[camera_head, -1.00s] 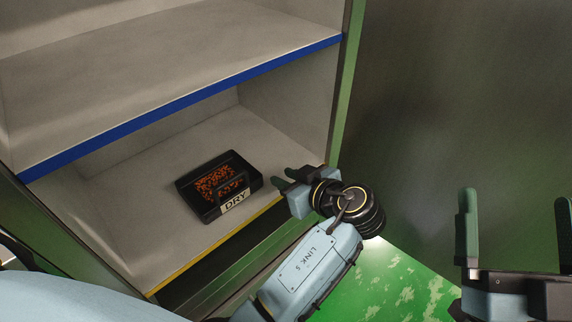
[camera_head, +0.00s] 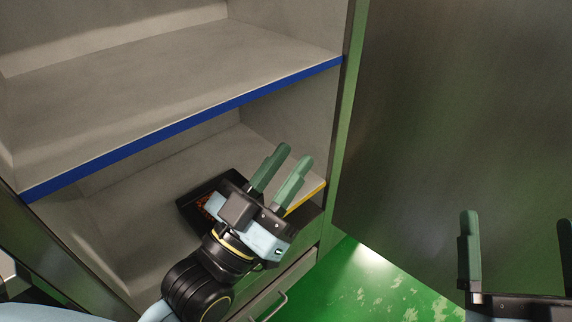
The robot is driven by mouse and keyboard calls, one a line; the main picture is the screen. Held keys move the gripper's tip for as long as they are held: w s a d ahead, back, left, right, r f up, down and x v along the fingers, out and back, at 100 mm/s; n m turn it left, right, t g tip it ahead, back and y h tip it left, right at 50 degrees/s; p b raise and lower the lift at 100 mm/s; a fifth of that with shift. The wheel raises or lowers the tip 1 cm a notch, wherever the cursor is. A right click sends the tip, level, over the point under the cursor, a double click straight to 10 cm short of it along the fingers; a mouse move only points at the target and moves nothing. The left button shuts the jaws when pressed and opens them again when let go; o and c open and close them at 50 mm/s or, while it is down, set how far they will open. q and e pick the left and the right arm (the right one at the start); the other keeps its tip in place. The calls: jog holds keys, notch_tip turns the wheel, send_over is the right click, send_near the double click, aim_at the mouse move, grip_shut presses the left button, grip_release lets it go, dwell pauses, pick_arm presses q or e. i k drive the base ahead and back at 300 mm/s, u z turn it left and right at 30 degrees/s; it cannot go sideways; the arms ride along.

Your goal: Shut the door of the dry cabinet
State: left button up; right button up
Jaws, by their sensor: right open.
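The dry cabinet (camera_head: 190,122) stands open, with pale grey shelves inside. Its upper shelf has a blue front edge (camera_head: 200,122), its lower one a yellow edge (camera_head: 311,194). A large dark grey door panel (camera_head: 450,110) stands swung open on the right. My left gripper (camera_head: 294,157) is in front of the lower shelf, its two green fingers apart with nothing between them, pointing up and right. It is apart from the door panel. My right gripper (camera_head: 518,222) is open and empty at the lower right, in front of the door panel.
A black case (camera_head: 195,200) with orange contents lies on the lower shelf, partly hidden by my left gripper. A drawer with a handle (camera_head: 270,305) is below. A dark panel (camera_head: 60,262) stands at the left. The green floor (camera_head: 370,285) shows bare between cabinet and door.

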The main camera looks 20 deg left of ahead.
aim_at(459, 105)
jog(key=u, duration=0.9)
jog(key=k, duration=1.35)
jog(key=z, duration=1.15)
jog(key=i, duration=1.5)
jog(key=u, duration=0.05)
